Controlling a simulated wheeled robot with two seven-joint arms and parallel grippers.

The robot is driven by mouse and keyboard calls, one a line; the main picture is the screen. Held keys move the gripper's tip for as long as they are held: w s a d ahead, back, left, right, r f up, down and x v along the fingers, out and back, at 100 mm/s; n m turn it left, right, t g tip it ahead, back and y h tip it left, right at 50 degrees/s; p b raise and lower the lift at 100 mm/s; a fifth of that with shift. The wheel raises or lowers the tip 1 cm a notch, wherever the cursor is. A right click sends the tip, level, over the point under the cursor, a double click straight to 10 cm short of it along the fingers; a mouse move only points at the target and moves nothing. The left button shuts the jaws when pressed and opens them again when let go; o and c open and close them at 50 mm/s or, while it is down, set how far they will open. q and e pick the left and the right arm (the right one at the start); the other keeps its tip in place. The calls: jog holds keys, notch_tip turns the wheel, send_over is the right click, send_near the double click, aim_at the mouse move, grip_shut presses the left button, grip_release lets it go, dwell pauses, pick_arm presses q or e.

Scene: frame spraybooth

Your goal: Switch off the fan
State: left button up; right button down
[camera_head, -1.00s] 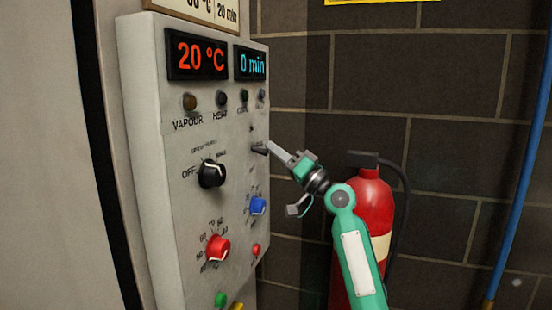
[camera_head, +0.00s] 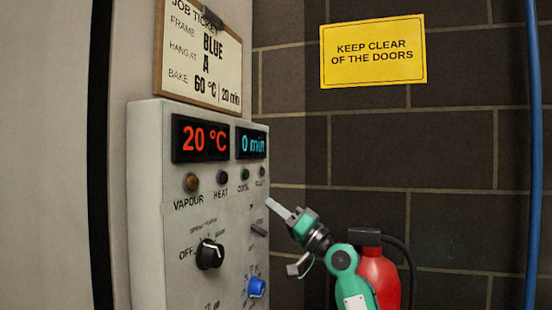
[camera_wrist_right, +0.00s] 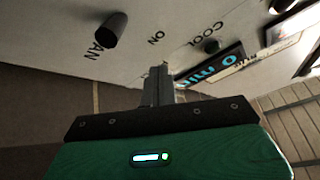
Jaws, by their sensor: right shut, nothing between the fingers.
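The fan switch (camera_head: 259,230) is a short dark lever on the right part of the grey control panel (camera_head: 148,200). In the head view it slopes down to the right. In the right wrist view the lever (camera_wrist_right: 111,28) stands beside the word FAN, with ON printed a little further right. My right gripper (camera_head: 273,207) is shut and empty. Its fingertips are just above and right of the lever, apart from it. In the wrist view the closed fingers (camera_wrist_right: 160,83) point at the panel near ON. My left gripper is not in view.
The panel also has a black knob (camera_head: 210,254), a blue knob (camera_head: 256,287), several lamps and two displays reading 20 °C and 0 min. A job ticket (camera_head: 200,55) hangs above. A red fire extinguisher (camera_head: 384,280) stands behind my right arm, by the brick wall.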

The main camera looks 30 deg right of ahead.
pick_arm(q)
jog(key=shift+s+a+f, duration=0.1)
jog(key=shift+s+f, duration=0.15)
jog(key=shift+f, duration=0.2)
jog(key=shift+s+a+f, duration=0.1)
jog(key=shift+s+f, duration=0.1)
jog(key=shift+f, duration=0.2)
pick_arm(e)
notch_tip(320, 180, up, 15)
jog(key=shift+f, duration=0.2)
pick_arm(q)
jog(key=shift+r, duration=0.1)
